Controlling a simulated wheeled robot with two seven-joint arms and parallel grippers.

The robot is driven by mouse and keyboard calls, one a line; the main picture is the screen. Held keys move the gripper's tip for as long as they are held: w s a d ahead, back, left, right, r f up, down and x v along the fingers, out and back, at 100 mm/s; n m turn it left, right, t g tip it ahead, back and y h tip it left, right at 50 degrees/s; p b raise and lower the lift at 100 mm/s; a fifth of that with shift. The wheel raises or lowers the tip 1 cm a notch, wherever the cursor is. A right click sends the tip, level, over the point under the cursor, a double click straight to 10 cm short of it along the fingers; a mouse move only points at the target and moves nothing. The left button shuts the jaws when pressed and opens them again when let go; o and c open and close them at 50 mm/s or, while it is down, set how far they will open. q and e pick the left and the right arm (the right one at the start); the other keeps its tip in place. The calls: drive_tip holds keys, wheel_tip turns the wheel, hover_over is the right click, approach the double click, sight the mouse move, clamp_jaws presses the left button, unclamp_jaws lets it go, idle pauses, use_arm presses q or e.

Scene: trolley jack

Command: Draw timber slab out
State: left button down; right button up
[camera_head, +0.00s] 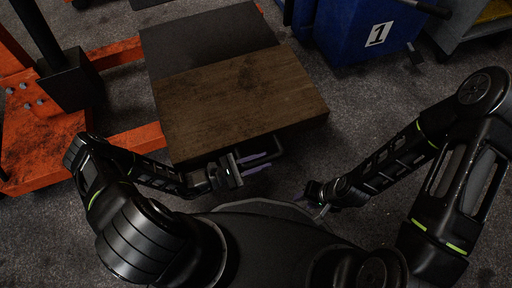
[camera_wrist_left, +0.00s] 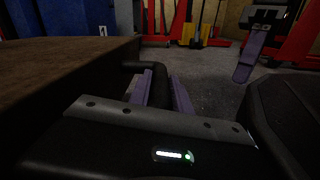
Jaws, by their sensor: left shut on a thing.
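The timber slab (camera_head: 235,95) is a brown wooden block lying beside a dark grey panel (camera_head: 208,45) in the head view. A black bar handle (camera_head: 277,148) is fixed on its near face. My left gripper (camera_head: 257,162) is shut on this handle at the slab's near edge. In the left wrist view its purple fingers are on either side of the black handle (camera_wrist_left: 157,85), and the slab (camera_wrist_left: 60,75) fills the left side. My right gripper (camera_head: 304,197) is apart from the slab, to the right of the left gripper; its finger opening cannot be made out.
Orange-red metal framework (camera_head: 120,145) stands to the left of the slab and passes beside it. A blue bin (camera_head: 345,30) marked 1 stands at the back right. Grey floor (camera_head: 345,115) is clear to the slab's right.

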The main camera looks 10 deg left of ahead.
use_arm(q)
drive_tip(key=shift+s+d, duration=0.45)
drive_tip(key=shift+s, duration=0.3)
drive_tip(key=c, duration=1.2)
unclamp_jaws()
drive_tip(key=shift+w, duration=0.1)
drive_tip(key=shift+a, duration=0.1)
drive_tip(key=p+v, duration=0.1)
drive_tip(key=v, duration=0.6)
drive_tip(key=shift+s+a, duration=0.25)
drive_tip(key=shift+p, duration=0.3)
